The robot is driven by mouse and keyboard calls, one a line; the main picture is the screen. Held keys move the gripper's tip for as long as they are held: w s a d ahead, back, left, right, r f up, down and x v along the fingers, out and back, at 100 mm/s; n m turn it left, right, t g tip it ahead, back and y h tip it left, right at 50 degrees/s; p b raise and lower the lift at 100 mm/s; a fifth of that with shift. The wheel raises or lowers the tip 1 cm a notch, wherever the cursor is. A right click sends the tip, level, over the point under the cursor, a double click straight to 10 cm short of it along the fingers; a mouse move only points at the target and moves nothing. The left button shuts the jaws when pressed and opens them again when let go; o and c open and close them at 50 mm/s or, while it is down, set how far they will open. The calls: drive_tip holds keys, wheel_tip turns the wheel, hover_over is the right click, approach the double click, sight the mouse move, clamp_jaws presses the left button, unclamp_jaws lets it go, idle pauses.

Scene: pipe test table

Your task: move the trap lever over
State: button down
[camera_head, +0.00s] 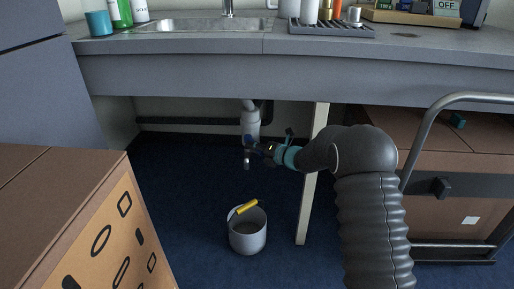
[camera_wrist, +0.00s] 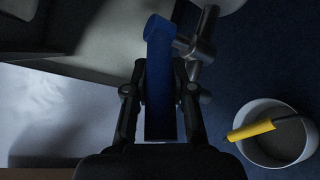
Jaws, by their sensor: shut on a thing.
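The trap lever (camera_wrist: 159,60) is a blue bar in the wrist view. It runs up from between my fingers to a rounded end beside a grey metal fitting (camera_wrist: 200,50). My gripper (camera_wrist: 162,88) is shut on the lever, with a black finger on either side of it. In the head view my gripper (camera_head: 258,152) is just below the white trap pipe (camera_head: 250,122) under the sink. A small blue part of the lever (camera_head: 248,149) shows there, mostly hidden by the gripper.
A pale bucket (camera_head: 247,241) with a yellow-handled tool (camera_head: 243,207) stands on the blue floor below. A table leg (camera_head: 312,180) rises close to my arm. A cardboard box (camera_head: 75,220) is at front left. A cart (camera_head: 450,210) stands at right.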

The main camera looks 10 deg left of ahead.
drive_tip(key=c, duration=0.9)
unclamp_jaws()
drive_tip(key=shift+c, duration=0.2)
wheel_tip(320, 180, up, 10)
drive_tip(key=shift+r, duration=0.1)
